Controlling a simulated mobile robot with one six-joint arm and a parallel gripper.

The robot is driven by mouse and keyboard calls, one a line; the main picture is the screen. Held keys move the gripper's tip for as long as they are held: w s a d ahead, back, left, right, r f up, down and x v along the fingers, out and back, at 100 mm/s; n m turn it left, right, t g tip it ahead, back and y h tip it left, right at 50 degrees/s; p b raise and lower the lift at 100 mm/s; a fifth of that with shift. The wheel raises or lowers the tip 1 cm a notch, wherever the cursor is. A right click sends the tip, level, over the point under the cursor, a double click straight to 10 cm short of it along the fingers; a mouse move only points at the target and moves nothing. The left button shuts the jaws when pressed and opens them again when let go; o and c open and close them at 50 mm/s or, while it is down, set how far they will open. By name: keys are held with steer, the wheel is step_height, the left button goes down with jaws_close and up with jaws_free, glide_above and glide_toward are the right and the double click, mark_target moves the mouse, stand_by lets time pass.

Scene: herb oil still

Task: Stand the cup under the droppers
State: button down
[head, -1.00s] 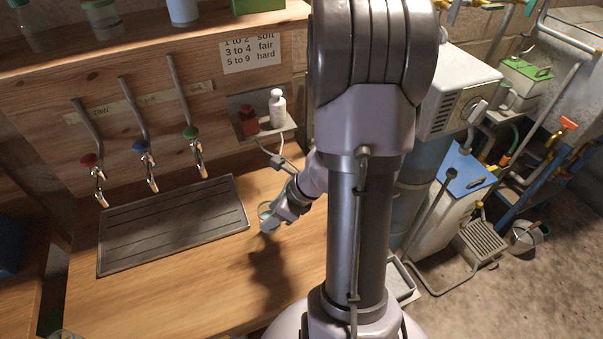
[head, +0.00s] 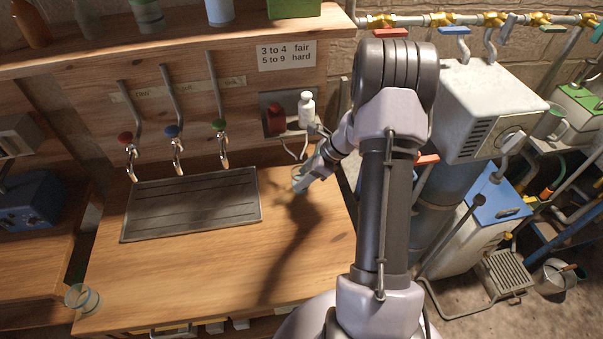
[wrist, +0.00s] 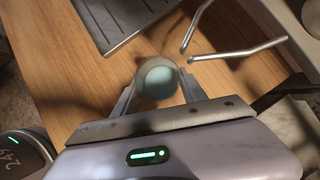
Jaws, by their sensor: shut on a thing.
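A small clear cup (head: 297,181) is held in my gripper (head: 305,182) above the wooden counter, to the right of the drip tray. In the wrist view the cup (wrist: 158,78) sits between the two fingers, showing a round pale blue-green inside; I cannot tell if that is liquid. The droppers appear to be two thin bent metal tubes (head: 296,152) below a small wall shelf with a red container (head: 276,118) and a white bottle (head: 306,110). In the wrist view the tubes (wrist: 232,53) lie right of the cup, apart from it in the picture.
Three taps with red (head: 125,137), blue (head: 171,130) and green (head: 219,124) knobs hang above the grey drip tray (head: 190,205). Another clear cup (head: 81,297) stands at the counter's front left. The counter's front middle (head: 200,280) is clear.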

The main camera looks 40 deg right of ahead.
mark_target(301, 174)
steer(key=w, duration=0.1)
steer(key=w+d, duration=0.1)
steer(key=w, duration=0.1)
steer(key=shift+w+d, duration=0.1)
steer(key=shift+d, duration=0.2)
steer(key=shift+w+d+f, duration=0.1)
steer(key=shift+w+d, duration=0.05)
steer(key=shift+w, duration=0.1)
steer(key=shift+f+b, duration=0.65)
steer(key=shift+f, duration=1)
steer(key=shift+f, duration=0.2)
steer(key=c, duration=0.6)
jaws_free()
steer(key=shift+c, duration=0.2)
steer(key=shift+r, duration=0.1)
